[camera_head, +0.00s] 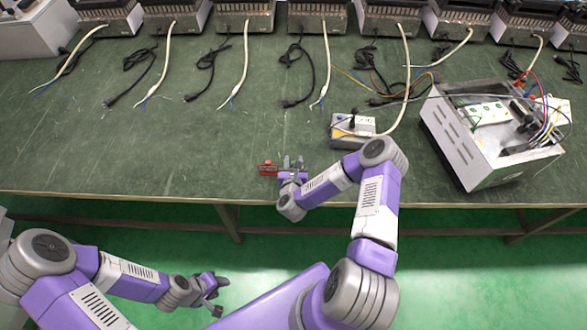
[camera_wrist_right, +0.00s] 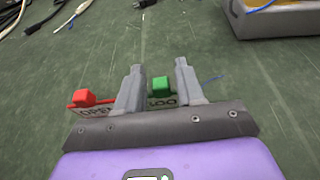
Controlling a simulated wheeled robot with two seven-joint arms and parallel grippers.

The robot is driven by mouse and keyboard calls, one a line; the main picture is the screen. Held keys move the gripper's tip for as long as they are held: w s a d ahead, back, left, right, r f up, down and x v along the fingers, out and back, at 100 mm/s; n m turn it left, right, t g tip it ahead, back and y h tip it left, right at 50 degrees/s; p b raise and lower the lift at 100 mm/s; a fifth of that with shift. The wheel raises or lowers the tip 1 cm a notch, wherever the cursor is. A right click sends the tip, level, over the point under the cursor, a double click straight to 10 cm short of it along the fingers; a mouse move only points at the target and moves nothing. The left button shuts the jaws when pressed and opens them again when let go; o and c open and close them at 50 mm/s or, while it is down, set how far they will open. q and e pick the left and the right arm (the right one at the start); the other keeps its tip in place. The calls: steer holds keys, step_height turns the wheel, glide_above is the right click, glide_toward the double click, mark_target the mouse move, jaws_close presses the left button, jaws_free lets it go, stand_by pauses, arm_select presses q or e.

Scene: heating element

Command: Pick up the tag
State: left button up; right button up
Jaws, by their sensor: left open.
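In the right wrist view a red tag piece (camera_wrist_right: 84,98) with lettering like "OPEN" lies left of my right gripper (camera_wrist_right: 159,72). A green piece (camera_wrist_right: 161,86) on a pale lettered plate shows between its two fingers, with a gap on either side. The fingers hide parts of the plates, so I cannot tell whether they are one tag or two. In the head view the red piece (camera_head: 267,169) lies near the table's front edge, beside my right gripper (camera_head: 293,162), which is open and low over the table. My left gripper (camera_head: 217,283) is open and empty, over the floor in front.
The green table (camera_head: 120,150) is clear at left and centre. A small grey box (camera_head: 352,128) and an open metal case (camera_head: 465,150) with wiring stand at the right. Several grey units with cables line the back.

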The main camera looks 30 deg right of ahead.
jaws_close()
